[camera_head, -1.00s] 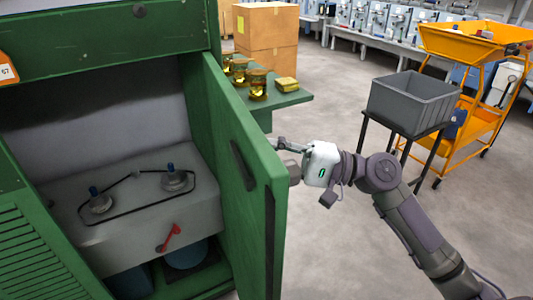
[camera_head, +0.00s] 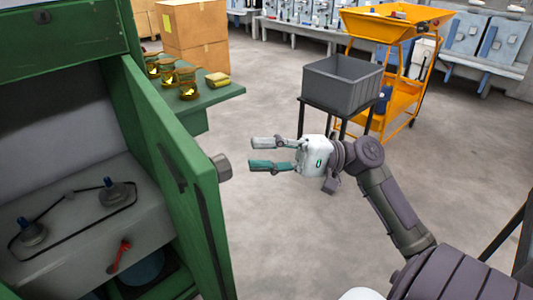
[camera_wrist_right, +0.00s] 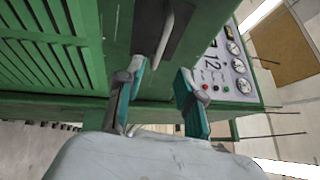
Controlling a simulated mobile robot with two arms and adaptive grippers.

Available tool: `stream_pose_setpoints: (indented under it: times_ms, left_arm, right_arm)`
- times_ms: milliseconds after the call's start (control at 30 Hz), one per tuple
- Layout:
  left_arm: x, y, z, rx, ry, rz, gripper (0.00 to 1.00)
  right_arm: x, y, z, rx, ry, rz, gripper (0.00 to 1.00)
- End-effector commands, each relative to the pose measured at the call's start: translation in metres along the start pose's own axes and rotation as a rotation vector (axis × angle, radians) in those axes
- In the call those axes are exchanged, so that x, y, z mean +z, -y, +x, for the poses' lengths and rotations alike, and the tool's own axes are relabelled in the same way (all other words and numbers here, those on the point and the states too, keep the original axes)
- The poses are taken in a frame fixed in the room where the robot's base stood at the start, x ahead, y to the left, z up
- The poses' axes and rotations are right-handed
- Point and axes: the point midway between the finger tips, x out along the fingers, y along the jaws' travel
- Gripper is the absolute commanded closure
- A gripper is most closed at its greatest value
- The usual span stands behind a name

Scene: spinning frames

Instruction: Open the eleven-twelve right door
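The green door (camera_head: 166,165) stands swung open from the green machine (camera_head: 85,48), showing a grey interior with spindles (camera_head: 118,192) and a red lever (camera_head: 119,257). A dark slot-like handle (camera_head: 171,168) is on its inner face, and a grey knob (camera_head: 222,167) sticks out on its outer side. My right gripper (camera_head: 256,154) is open and empty, to the right of the knob with a small gap. In the right wrist view my gripper (camera_wrist_right: 160,72) has its fingers apart before green panels; a gauge panel (camera_wrist_right: 226,75) marked 12 is beside them. My left gripper is out of view.
A green side table (camera_head: 209,96) with gold parts stands behind the door. Cardboard boxes (camera_head: 198,32), a grey bin (camera_head: 342,86) on a stand and an orange trolley (camera_head: 392,24) are farther back.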

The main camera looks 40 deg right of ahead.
Motion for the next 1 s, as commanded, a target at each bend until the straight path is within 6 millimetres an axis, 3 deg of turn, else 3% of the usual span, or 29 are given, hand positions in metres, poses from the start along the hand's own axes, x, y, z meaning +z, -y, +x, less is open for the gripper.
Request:
stream_pose_setpoints:
  times_ms: [333, 467, 567, 667, 733, 800, 867, 900, 967, 1000]
  left_arm:
    - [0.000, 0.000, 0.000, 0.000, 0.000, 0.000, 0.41]
    - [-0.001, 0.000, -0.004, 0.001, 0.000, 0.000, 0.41]
    - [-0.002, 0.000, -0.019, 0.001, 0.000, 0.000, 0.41]
    - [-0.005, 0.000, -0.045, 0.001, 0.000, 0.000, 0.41]
    - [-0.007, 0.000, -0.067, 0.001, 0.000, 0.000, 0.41]
    - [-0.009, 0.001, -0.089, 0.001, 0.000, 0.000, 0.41]
    - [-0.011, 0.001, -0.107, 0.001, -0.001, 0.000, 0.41]
    - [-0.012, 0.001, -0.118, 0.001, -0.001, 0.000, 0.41]
    - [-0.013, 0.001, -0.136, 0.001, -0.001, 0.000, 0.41]
    - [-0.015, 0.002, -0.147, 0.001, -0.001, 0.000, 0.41]
  right_arm:
    - [0.000, 0.000, -0.006, 0.000, -0.001, 0.000, 0.63]
    - [-0.008, -0.004, -0.007, 0.007, -0.027, 0.007, 0.83]
    - [-0.039, -0.024, -0.012, 0.045, -0.135, 0.028, 1.00]
    - [-0.087, -0.079, -0.028, 0.155, -0.324, 0.064, 1.00]
    - [-0.113, -0.141, -0.048, 0.293, -0.468, 0.086, 1.00]
    - [-0.121, -0.215, -0.073, 0.480, -0.581, 0.096, 1.00]
    - [-0.110, -0.279, -0.096, 0.662, -0.635, 0.087, 1.00]
    - [-0.095, -0.318, -0.111, 0.787, -0.647, 0.072, 1.00]
    - [-0.062, -0.372, -0.132, 0.982, -0.626, 0.036, 1.00]
    - [-0.034, -0.404, -0.146, 1.108, -0.587, 0.003, 1.00]
